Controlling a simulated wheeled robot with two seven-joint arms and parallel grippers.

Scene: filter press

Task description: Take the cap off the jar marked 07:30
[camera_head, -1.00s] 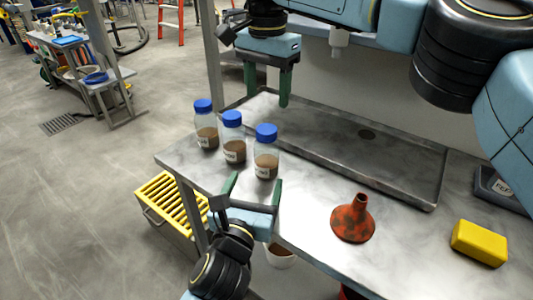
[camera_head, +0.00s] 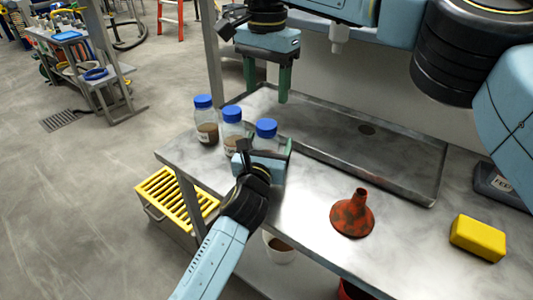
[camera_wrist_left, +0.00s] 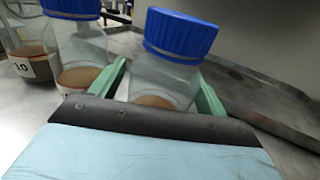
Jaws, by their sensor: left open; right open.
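Three clear jars with blue caps and brown contents stand in a row on the bench: a left jar (camera_head: 205,118), a middle jar (camera_head: 232,117) and a right jar (camera_head: 266,138). In the left wrist view, the right jar's cap (camera_wrist_left: 180,34) is on. My left gripper (camera_head: 265,149) is open, with its green fingers on either side of the right jar's body, below the cap; contact cannot be told. The left jar's label ends in "10"; the other labels are hidden, so I cannot tell which reads 07:30. My right gripper (camera_head: 267,90) is open and empty, pointing down behind the jars.
A red funnel (camera_head: 352,218), a yellow block (camera_head: 478,239) and a dark scale (camera_head: 505,190) are to the right. A yellow rack (camera_head: 178,197) and a white bucket (camera_head: 280,250) sit below the bench edge.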

